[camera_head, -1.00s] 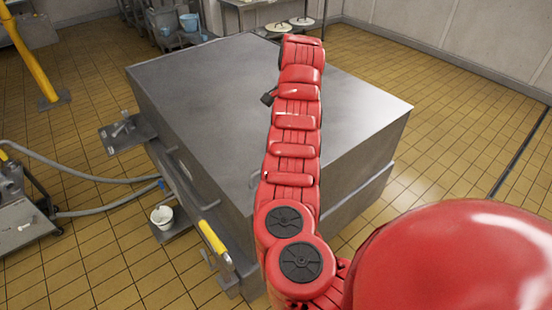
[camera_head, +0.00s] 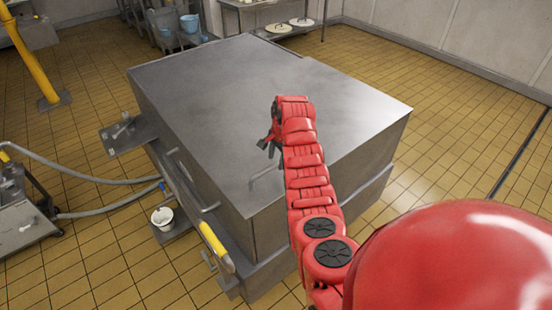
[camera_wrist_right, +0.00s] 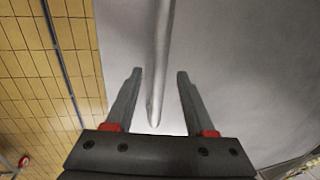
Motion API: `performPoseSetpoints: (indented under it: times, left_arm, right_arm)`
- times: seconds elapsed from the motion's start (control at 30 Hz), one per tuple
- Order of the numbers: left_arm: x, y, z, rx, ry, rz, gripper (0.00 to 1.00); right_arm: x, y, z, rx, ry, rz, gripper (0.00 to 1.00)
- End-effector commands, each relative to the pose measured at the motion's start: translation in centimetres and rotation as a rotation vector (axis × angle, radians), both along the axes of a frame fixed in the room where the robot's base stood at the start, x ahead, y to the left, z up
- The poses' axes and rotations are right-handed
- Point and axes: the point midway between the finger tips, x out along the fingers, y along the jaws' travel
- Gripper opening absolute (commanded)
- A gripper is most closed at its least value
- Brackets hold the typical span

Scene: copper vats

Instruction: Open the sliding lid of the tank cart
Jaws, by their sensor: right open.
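The tank cart (camera_head: 175,170) is a large grey metal box in the middle of the head view. Its flat grey lid (camera_head: 215,90) covers the top. A thin metal handle (camera_head: 262,177) stands on the lid near its front edge, partly hidden by my right arm. My right gripper (camera_head: 266,144) is just above the lid beside this handle. In the right wrist view my right gripper (camera_wrist_right: 159,76) is open, and the handle bar (camera_wrist_right: 163,35) runs between its two fingers without visible contact. My left gripper is not in view.
A white bucket (camera_head: 162,217) and a yellow-gripped lever (camera_head: 214,245) are at the cart's left side. Hoses (camera_head: 95,180) run left to a small machine (camera_head: 22,215). A steel table (camera_head: 262,5) stands behind. The tiled floor (camera_head: 440,130) on the right is clear.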

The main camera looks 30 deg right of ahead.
Motion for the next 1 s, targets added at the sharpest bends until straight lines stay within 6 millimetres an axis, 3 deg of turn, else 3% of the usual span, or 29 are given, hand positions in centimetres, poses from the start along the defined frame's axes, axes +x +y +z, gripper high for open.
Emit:
performPoseSetpoints:
  times: [0.2,0.47,0.77,1.0]
  left_arm:
    - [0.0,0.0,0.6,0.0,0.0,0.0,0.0]
    - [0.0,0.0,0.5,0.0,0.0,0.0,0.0]
    - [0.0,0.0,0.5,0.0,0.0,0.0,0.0]
    - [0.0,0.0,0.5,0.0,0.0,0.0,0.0]
  right_arm:
    - [0.2,0.1,-1.3,0.0,0.002,0.002,0.55]
    - [0.2,0.1,-1.4,-0.001,0.0,0.002,0.55]
    - [0.2,0.1,-1.4,-0.001,0.0,0.002,0.02]
    - [0.3,0.1,-1.4,-0.001,0.0,0.002,0.0]
